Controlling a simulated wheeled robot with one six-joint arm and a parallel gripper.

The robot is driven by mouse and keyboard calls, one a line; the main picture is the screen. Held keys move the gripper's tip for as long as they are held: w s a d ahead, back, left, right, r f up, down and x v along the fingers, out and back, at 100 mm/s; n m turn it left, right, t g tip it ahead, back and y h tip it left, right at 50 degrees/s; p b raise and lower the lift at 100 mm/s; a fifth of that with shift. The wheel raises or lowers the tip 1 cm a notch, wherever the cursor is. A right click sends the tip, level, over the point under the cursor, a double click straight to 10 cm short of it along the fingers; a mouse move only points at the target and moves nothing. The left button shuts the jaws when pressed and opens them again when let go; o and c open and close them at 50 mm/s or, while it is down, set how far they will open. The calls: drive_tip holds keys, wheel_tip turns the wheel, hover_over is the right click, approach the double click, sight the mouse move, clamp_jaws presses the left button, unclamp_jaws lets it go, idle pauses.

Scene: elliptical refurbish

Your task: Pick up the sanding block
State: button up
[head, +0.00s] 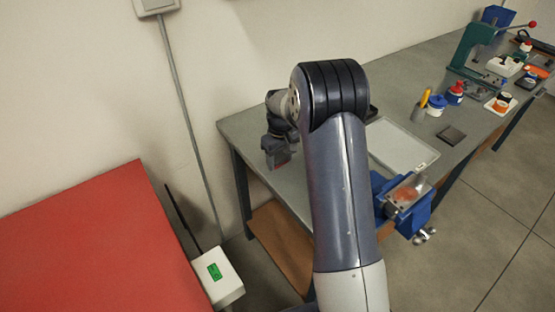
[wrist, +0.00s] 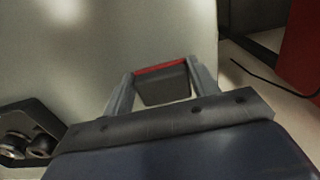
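The sanding block (wrist: 163,85), a dark grey block with a red edge, sits between the two fingers of my gripper (wrist: 160,80) in the wrist view. Both fingers appear to touch its sides, so my gripper looks shut on it. In the head view my gripper (head: 276,152) points down over the left end of the workbench (head: 245,125), with a little red at its lower end. I cannot tell whether the block touches the bench top.
A blue vise (head: 418,212) is on the front edge, beside a pale tray (head: 402,147). A dark flat pad (head: 451,135), bottles (head: 436,104) and a green press (head: 472,48) stand farther right. A red panel (head: 90,235) and white box (head: 222,277) are at left.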

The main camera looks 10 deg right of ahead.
sight(281, 159)
drive_tip(key=c, duration=0.5)
drive_tip(key=shift+r, duration=0.1)
wheel_tip(281, 159, up, 10)
drive_tip(key=b, duration=0.1)
drive_tip(key=o, duration=0.4)
drive_tip(key=shift+c, duration=1.2)
